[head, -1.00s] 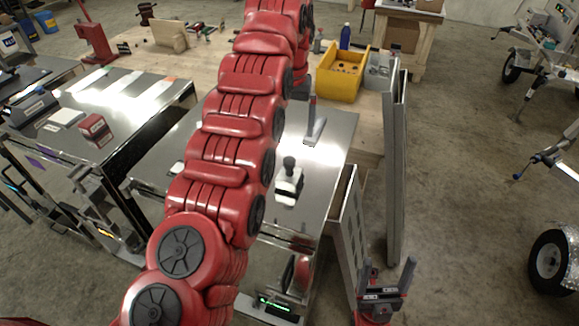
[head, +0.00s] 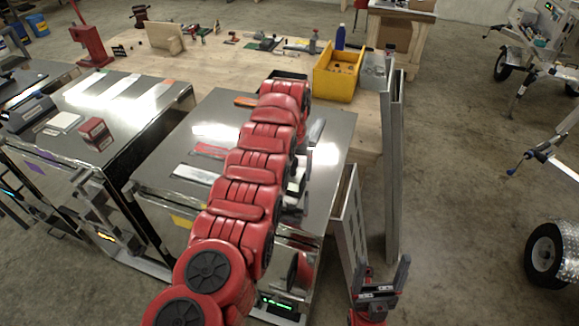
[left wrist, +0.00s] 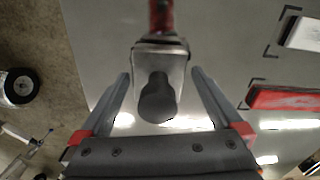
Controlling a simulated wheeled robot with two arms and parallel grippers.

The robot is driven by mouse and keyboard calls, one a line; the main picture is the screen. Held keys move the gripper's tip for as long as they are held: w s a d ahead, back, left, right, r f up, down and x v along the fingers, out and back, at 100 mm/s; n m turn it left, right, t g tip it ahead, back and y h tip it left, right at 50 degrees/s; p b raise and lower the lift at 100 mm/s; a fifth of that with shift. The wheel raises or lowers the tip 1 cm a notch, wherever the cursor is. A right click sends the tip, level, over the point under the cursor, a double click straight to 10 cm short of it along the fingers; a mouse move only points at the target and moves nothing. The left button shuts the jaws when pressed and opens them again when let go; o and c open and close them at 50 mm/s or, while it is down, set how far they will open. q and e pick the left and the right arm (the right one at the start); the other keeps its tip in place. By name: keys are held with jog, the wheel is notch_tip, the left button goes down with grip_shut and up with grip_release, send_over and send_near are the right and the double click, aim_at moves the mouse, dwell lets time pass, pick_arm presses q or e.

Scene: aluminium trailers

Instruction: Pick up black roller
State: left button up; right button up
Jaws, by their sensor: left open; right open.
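In the left wrist view, an object with a rounded black knob (left wrist: 157,97) on a pale grey body (left wrist: 160,50) stands between my left gripper's fingers (left wrist: 161,75); I take it for the black roller. The two fingers are spread, one on each side, with a gap to the knob. In the head view, the pale body (head: 297,178) shows in part beside my left arm on the steel-topped cart; my arm hides the rest and most of the left gripper. My right gripper (head: 379,265) is open and empty, low beside the cart.
A red card (head: 210,150) and a white card (head: 196,174) lie on the cart. A yellow bin (head: 337,72) and a blue bottle (head: 340,37) stand on the wooden table behind. A tall metal panel (head: 394,170) stands right of the cart.

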pick_arm(q)
jog(key=shift+f, duration=0.1)
jog(key=shift+d, duration=0.15)
jog(key=c, duration=0.4)
jog(key=shift+s+f, duration=0.1)
jog(key=shift+s, duration=0.15)
jog(key=c, duration=1.1)
jog(key=shift+o, duration=0.2)
